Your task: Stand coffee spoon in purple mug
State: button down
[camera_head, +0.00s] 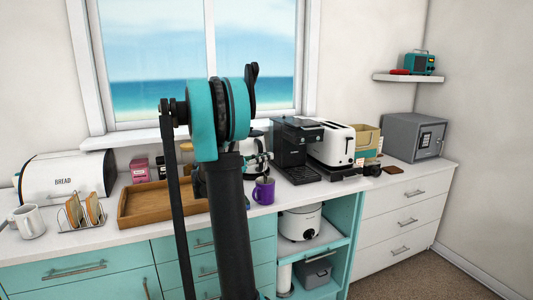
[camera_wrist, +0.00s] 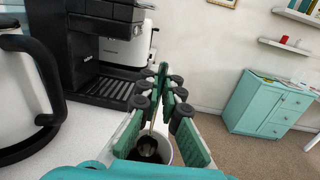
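The purple mug (camera_head: 263,191) stands upright near the front edge of the counter, below the coffee machine. In the wrist view a pale cup rim with a dark inside (camera_wrist: 164,152) shows beneath my fingers; its outer wall is mostly hidden. The coffee spoon (camera_wrist: 149,148) hangs bowl down over or inside that opening, its thin handle rising between my fingers. My gripper (camera_wrist: 163,78) has its green fingers drawn together at the tips around the handle.
The coffee machine (camera_head: 290,150) and white toaster (camera_head: 334,146) stand behind and right of the mug. A kettle (camera_wrist: 20,90) is close on the left in the wrist view. A wooden tray (camera_head: 128,217), toast rack (camera_head: 84,212) and white mug (camera_head: 27,222) stand left.

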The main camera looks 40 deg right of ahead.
jog(key=shift+f, duration=1.85)
jog(key=c, duration=1.6)
grip_release()
jog(key=shift+c, duration=0.2)
jog(key=w+a, duration=0.2)
jog(key=a, duration=1)
jog(key=shift+f, duration=0.35)
jog(key=shift+s+d, duration=0.1)
